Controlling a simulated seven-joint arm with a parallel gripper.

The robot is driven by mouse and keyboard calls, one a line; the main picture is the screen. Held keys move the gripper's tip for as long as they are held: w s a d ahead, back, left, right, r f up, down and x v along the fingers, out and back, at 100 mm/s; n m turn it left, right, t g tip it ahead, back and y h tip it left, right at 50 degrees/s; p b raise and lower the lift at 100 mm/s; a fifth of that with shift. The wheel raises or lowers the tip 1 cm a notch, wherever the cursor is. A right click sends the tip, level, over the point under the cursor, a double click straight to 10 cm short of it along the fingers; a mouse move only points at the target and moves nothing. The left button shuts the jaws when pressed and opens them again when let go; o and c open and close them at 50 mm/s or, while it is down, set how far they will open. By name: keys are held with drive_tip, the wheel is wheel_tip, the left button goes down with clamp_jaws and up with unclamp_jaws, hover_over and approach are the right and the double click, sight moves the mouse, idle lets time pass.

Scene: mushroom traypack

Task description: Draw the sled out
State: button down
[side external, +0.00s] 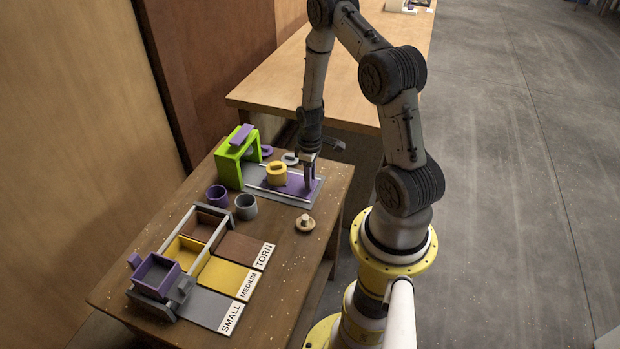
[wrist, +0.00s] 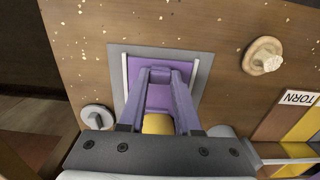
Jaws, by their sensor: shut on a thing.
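The sled is a flat purple plate (side external: 296,187) on a grey base (side external: 258,184) between two pale rails. Its purple plate also shows in the wrist view (wrist: 150,60). A yellow round cup-like piece (side external: 277,173) stands on the sled, and part of it shows between my fingers in the wrist view (wrist: 157,124). My gripper (side external: 309,180) points down at the sled's right end and is shut on its purple handle (wrist: 158,76). The fingers partly hide the handle.
A green frame (side external: 229,168) stands at the sled's left end. Purple (side external: 216,197) and grey (side external: 245,208) cups stand in front. A mushroom (side external: 305,223) lies near the right edge. A purple box (side external: 153,275) stands by the labelled SMALL, MEDIUM and TORN lanes.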

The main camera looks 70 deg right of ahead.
drive_tip(key=shift+s, duration=0.65)
drive_tip(key=c, duration=0.6)
unclamp_jaws()
wheel_tip(320, 180, up, 14)
